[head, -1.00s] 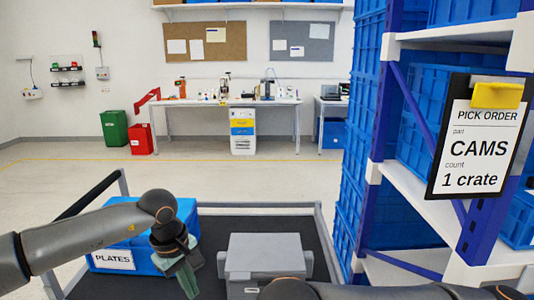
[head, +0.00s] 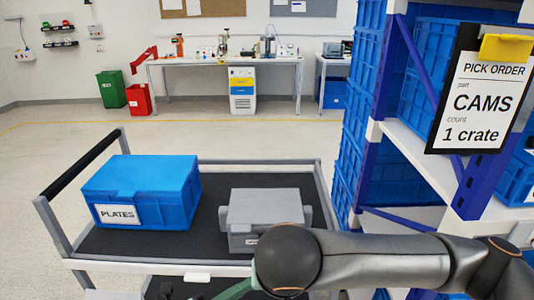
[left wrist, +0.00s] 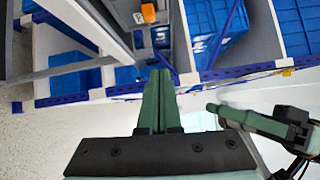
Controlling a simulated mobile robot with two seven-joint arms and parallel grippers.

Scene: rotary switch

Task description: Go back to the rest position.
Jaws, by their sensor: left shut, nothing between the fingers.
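My left gripper shows in the left wrist view (left wrist: 160,74), its two green fingers together with nothing between them. Its arm is out of the head view. My right arm enters the head view from the right and crosses the bottom edge. A green finger piece shows at the bottom of that view, mostly hidden, and I cannot tell whose it is. My right gripper (left wrist: 240,121) shows in the left wrist view at the right, side-on; I cannot tell its opening.
A cart (head: 120,246) in front carries a blue PLATES crate (head: 147,190) and a grey lidded box (head: 264,210). A shelf rack (head: 420,172) with blue crates stands close on the right, with a PICK ORDER board (head: 484,92). The floor (head: 40,150) at left is clear.

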